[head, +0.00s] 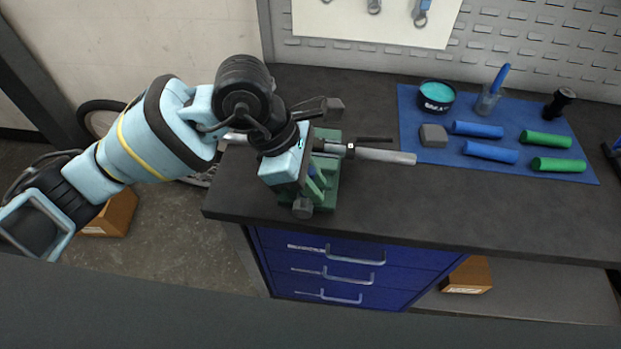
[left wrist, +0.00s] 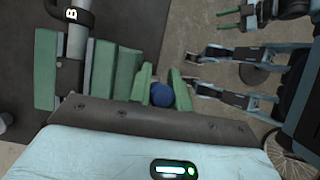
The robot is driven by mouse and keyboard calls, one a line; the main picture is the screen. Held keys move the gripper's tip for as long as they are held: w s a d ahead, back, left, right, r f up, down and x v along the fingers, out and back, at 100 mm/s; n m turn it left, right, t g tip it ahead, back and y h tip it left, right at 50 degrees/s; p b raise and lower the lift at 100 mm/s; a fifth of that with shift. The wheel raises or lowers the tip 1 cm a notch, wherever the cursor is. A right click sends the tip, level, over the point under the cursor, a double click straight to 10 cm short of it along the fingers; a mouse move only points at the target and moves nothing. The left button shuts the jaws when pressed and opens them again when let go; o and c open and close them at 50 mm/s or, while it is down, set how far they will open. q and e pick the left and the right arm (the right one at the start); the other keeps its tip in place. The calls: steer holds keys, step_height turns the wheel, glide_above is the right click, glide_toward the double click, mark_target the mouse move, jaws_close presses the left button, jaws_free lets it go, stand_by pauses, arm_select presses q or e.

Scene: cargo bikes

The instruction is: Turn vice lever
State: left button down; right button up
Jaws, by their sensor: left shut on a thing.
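The green vice (head: 328,190) stands on the front left corner of the dark workbench and grips a silver tube (head: 385,156) lying across it. My left gripper (head: 312,180) is at the front of the vice, its light blue body over the left side. In the left wrist view a round blue end (left wrist: 162,94), seemingly of the vice lever, sits between two green finger pads. The gripper is shut on it. The lever's length is mostly hidden by the gripper. Green vice blocks (left wrist: 120,72) show beside it. My right gripper is not clearly seen.
A blue mat (head: 410,110) on the right of the bench (head: 400,205) holds green and blue grips, a teal tin (head: 436,95) and a grey block (head: 433,135). Blue drawers (head: 350,270) are below. A pegboard (head: 530,40) stands behind. The front middle of the bench is clear.

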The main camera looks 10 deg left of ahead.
arm_select(q)
steer(key=shift+s+d, duration=0.1)
steer(key=shift+d, duration=0.05)
steer(key=c, duration=1.3)
jaws_free()
steer(key=shift+d, duration=0.2)
steer(key=shift+a, duration=0.1)
steer(key=shift+a, duration=0.1)
steer(key=v, duration=0.7)
steer(key=shift+r, duration=0.35)
steer(key=shift+a, duration=0.1)
